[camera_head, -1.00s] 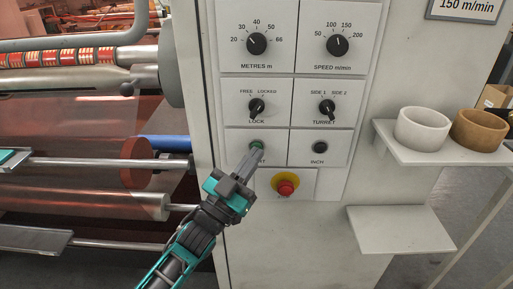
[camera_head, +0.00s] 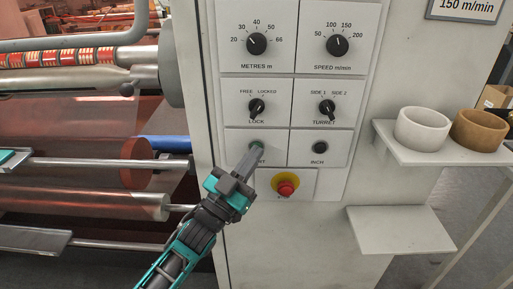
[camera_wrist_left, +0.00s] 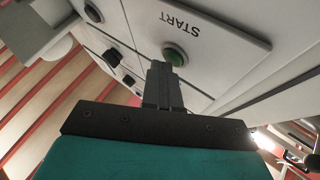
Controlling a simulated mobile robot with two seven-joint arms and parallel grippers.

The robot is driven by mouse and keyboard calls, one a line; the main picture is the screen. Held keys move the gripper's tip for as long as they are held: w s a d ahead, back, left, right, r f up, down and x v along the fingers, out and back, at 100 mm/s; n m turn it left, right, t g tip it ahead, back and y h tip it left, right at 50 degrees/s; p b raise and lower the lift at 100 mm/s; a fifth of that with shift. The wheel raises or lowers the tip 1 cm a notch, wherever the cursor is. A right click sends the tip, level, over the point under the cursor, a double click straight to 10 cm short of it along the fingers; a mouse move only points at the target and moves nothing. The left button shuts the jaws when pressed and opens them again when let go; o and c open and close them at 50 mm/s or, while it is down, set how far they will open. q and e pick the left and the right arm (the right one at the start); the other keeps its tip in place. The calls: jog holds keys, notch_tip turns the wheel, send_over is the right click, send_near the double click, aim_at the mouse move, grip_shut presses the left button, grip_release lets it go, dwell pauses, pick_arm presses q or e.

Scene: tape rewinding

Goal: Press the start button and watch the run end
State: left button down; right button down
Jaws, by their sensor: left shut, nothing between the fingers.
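The start button (camera_head: 257,146) is a round green button in the panel's lower left plate, partly covered by my fingers. In the left wrist view the START plate shows upside down with the dark green button (camera_wrist_left: 174,56) in a metal ring. My left gripper (camera_head: 256,152) is shut and empty, its fingertips at the button. In the wrist view the fingertips (camera_wrist_left: 160,66) lie right beside the button; I cannot tell whether they touch it. My right gripper is not in view.
The INCH button (camera_head: 320,147) is right of START, and the red emergency stop (camera_head: 286,188) on yellow is just below. LOCK (camera_head: 257,108) and TURRET (camera_head: 327,107) knobs sit above. A white ring (camera_head: 421,129) and brown ring (camera_head: 478,131) stand on a shelf. The lower shelf (camera_head: 400,231) is empty.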

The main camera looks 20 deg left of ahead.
pick_arm(q)
jog(key=shift+s+d+p, duration=0.2)
jog(key=shift+s+p, duration=0.15)
jog(key=shift+s, duration=0.35)
jog(key=shift+s, duration=0.1)
jog(key=s+p, duration=0.1)
jog(key=s, duration=0.1)
jog(key=s+d+p, duration=0.1)
jog(key=s, duration=0.1)
jog(key=shift+s+d, duration=0.2)
jog(key=shift+s, duration=0.1)
dwell(0.3)
